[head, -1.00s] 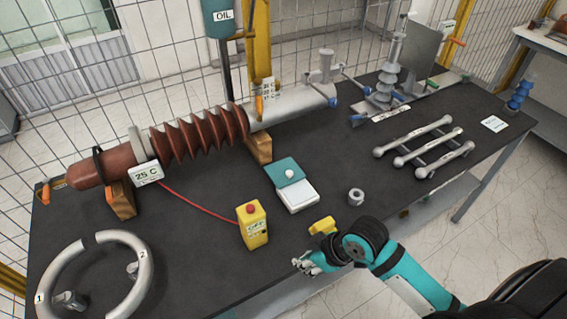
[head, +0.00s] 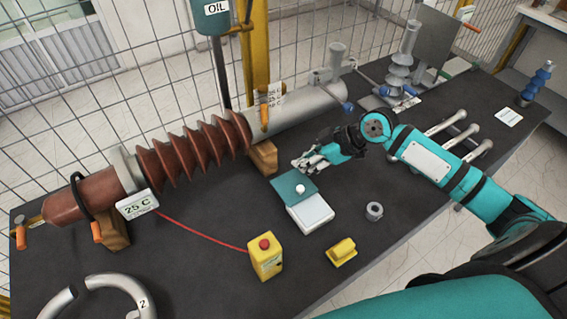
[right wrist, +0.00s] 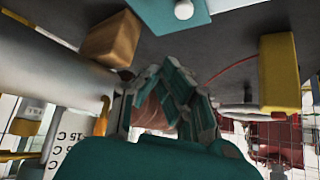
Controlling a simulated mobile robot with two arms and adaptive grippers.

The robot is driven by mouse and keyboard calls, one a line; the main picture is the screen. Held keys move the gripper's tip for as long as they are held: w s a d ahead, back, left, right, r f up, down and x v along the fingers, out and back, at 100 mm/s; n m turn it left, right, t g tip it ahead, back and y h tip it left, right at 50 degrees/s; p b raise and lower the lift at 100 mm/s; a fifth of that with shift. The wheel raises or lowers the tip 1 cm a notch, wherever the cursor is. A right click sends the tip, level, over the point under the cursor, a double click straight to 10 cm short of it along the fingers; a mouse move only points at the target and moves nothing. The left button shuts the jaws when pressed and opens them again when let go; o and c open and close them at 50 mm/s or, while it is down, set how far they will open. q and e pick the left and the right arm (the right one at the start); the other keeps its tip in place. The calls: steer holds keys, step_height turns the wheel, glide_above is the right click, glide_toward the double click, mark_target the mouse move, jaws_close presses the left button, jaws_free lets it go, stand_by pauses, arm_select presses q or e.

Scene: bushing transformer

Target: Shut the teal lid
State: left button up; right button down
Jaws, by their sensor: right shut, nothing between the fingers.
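The teal lid (head: 293,186) with a white knob (head: 300,189) stands open at the back edge of a small white box (head: 311,214) on the dark table. Part of the lid also shows at the top of the right wrist view (right wrist: 168,12). My right gripper (head: 297,165) is shut and empty, just behind the lid in the head view, near the wooden block under the grey tube. I cannot tell whether it touches the lid. My left gripper is not in view.
A yellow box with a red button (head: 266,256), a yellow piece (head: 341,252) and a metal nut (head: 374,211) sit around the white box. The ribbed brown bushing (head: 195,150) lies behind on wooden blocks (head: 263,157).

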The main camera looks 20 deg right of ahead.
mark_target(293, 190)
steer(key=shift+a+f, duration=0.1)
steer(key=shift+a, duration=0.2)
steer(key=p+x, duration=0.3)
steer(key=x, duration=0.5)
steer(key=shift+a, duration=0.15)
steer(key=shift+s+d+f+p, duration=0.3)
steer(key=shift+s+d+p, duration=0.1)
steer(key=shift+d+p, duration=0.2)
steer(key=shift+s+d+f+p, duration=0.3)
steer(key=shift+s+d+p, duration=0.2)
steer(key=shift+p, duration=0.1)
steer(key=shift+s+d+f, duration=0.1)
steer(key=shift+s+d, duration=0.25)
steer(key=shift+d, duration=0.1)
steer(key=shift+w+f, duration=0.1)
steer(key=shift+w+a, duration=0.1)
